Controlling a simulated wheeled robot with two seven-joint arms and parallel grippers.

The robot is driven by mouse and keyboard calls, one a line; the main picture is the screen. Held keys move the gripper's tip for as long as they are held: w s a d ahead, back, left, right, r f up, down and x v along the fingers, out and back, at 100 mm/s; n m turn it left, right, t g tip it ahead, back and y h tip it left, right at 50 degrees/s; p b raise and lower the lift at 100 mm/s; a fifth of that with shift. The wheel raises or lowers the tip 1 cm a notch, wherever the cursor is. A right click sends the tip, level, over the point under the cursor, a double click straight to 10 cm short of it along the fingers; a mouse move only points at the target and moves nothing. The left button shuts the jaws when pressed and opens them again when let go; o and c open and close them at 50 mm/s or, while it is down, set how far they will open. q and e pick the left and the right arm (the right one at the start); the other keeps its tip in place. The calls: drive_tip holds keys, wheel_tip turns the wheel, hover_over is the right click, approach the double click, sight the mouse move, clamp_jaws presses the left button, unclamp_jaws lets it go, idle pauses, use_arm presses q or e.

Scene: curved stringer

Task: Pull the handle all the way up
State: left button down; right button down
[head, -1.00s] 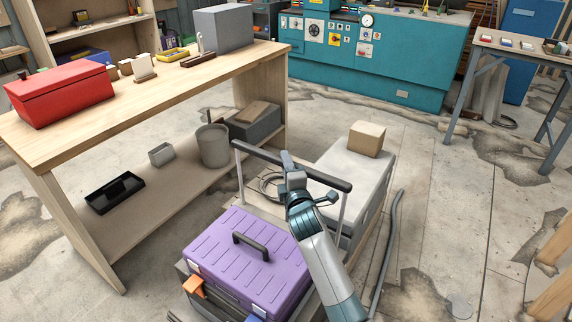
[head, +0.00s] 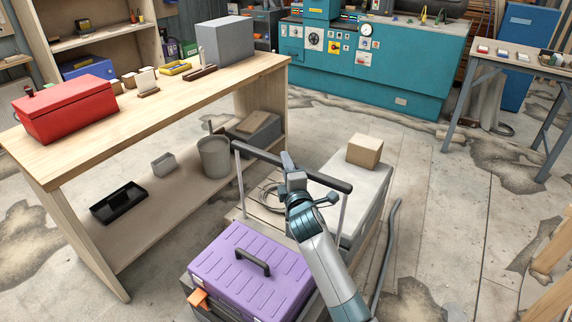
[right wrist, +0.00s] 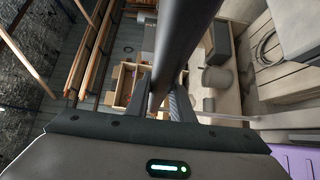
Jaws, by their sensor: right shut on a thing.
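The handle is a dark bar (head: 262,154) on two thin light posts, standing upright behind a purple toolbox (head: 235,268). My right gripper (head: 289,164) is shut on the bar near its middle. In the right wrist view the bar (right wrist: 185,35) runs down between the fingers of the right gripper (right wrist: 163,98). The gripper and wrist cover part of the bar in the head view. My left gripper is not in view.
A wooden workbench (head: 160,101) with a red toolbox (head: 66,108) stands at the left. A pale grey case (head: 362,190) with a cardboard box (head: 364,151) on it lies just behind the handle. Open floor extends to the right.

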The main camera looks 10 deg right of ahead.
drive_tip(key=shift+w+r, duration=0.1)
drive_tip(key=shift+r, duration=0.4)
drive_tip(key=c, duration=1.5)
unclamp_jaws()
drive_tip(key=shift+c, duration=0.2)
drive_tip(key=shift+f, duration=0.15)
drive_tip(key=shift+f, duration=0.1)
drive_tip(key=shift+s+f, duration=0.1)
drive_tip(key=shift+s, duration=0.4)
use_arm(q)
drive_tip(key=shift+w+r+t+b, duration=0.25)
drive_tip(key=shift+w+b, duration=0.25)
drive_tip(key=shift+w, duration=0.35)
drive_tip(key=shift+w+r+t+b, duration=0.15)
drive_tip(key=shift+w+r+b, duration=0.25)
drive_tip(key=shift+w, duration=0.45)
use_arm(e)
drive_tip(key=s, duration=1.6)
drive_tip(key=shift+s, duration=0.3)
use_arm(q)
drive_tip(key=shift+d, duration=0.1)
